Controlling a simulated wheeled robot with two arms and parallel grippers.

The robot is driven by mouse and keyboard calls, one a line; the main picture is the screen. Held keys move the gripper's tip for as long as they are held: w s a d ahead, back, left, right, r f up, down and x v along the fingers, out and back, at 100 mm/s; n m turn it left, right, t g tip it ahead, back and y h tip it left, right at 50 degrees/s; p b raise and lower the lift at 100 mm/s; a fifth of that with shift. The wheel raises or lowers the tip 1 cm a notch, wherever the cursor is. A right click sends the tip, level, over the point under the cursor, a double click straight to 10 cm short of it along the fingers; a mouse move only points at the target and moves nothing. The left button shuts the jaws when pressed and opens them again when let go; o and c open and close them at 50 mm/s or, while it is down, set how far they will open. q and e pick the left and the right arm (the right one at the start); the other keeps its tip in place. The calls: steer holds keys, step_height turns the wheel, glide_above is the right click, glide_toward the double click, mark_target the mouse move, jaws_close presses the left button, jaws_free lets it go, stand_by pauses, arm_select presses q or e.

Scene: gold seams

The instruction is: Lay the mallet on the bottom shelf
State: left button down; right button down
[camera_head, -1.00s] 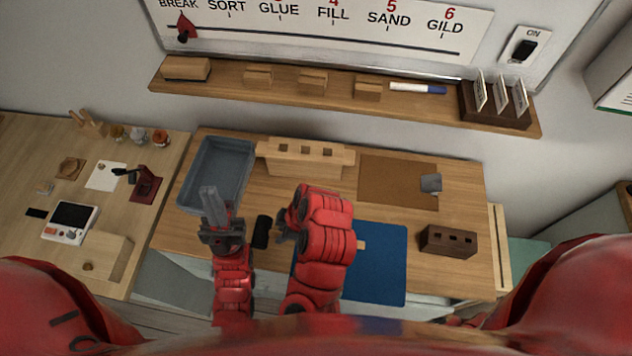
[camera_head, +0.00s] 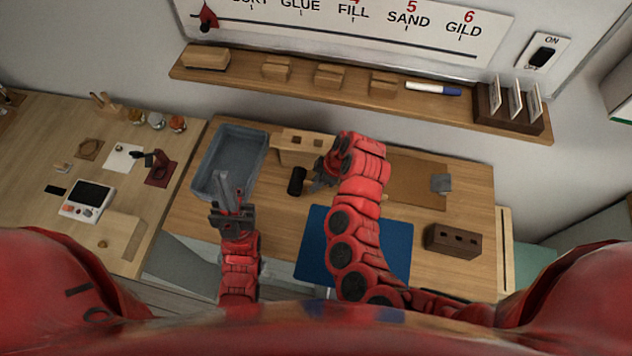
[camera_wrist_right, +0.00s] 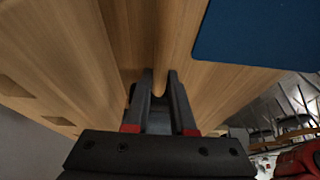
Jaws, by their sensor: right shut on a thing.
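The mallet's black head (camera_head: 297,181) shows just left of my right gripper (camera_head: 320,178) in the head view, above the bench. My right gripper is shut on the mallet. In the right wrist view, a pale wooden handle (camera_wrist_right: 160,70) runs between the fingers of my right gripper (camera_wrist_right: 159,82). My right arm hides most of the handle in the head view. My left gripper (camera_head: 231,185) is over the bench beside the grey tray and holds nothing I can see; its finger gap is unclear. A wooden wall shelf (camera_head: 350,93) is at the back; I cannot identify a bottom shelf.
The grey tray (camera_head: 207,178) and a wooden slotted block (camera_head: 290,150) stand at the bench's back left. A blue mat (camera_head: 312,262) lies at the front, a brown mat (camera_head: 415,185) behind. A dark holed block (camera_head: 453,240) sits at right. A side table (camera_head: 75,140) is left.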

steer(key=shift+f, duration=0.8)
steer(key=shift+f, duration=0.2)
steer(key=c, duration=0.8)
jaws_free()
steer(key=shift+o, duration=0.2)
steer(key=shift+r, duration=0.25)
